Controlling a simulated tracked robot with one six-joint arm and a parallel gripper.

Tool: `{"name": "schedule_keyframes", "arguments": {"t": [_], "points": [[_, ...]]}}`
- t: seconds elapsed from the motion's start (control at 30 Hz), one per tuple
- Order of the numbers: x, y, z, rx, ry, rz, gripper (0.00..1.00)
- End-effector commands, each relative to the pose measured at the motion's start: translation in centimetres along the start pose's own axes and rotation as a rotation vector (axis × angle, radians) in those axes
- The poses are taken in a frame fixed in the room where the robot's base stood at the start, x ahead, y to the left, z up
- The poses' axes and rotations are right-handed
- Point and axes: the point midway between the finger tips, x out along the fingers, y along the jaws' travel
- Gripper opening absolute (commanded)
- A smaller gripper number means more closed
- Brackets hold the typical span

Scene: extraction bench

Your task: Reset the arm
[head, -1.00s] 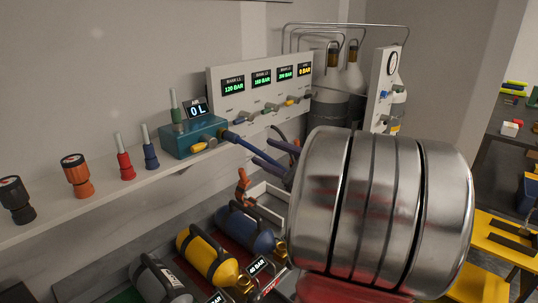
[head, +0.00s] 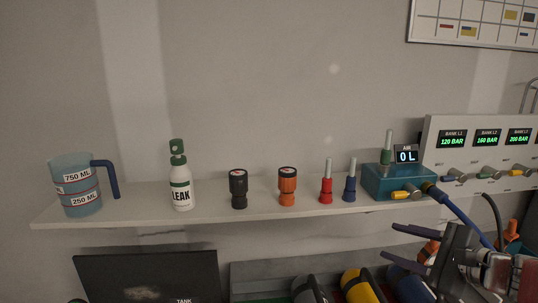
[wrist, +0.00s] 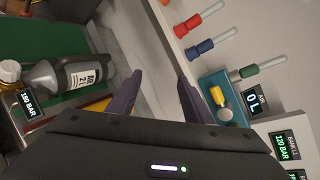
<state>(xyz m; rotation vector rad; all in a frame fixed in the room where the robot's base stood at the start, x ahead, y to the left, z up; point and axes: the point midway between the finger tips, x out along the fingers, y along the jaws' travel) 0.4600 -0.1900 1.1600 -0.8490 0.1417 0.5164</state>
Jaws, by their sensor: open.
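My gripper (head: 394,243) is at the lower right of the head view, below the teal flow-meter box (head: 385,181) on the shelf. Its two dark purple fingers point left and are apart with nothing between them. In the wrist view my gripper (wrist: 158,80) shows open over a pale surface, with the teal box (wrist: 215,83) to the right. A grey cylinder (wrist: 70,74) lies to the left of the fingers. No object is held.
The shelf (head: 215,212) holds a blue jug (head: 75,190), a leak bottle (head: 180,185), black and orange knobs, and red and blue pins. A blue hose (head: 465,217) runs close to my gripper. Cylinders lie below, including a yellow one (head: 360,289). A gauge panel (head: 440,172) is at right.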

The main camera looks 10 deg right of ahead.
Motion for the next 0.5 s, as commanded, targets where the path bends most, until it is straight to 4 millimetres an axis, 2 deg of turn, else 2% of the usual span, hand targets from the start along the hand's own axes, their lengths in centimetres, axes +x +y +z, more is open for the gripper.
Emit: {"name": "schedule_keyframes", "arguments": {"t": [0.03, 0.2, 0.5], "points": [[0.8, 1.6, 1.6, -0.06, -0.003, 0.06, 0.46], [2.3, 7.3, 5.1, -0.265, 0.0, 0.257, 0.46], [1.9, 16.0, 8.9, -0.67, -0.002, 0.553, 0.46]]}}
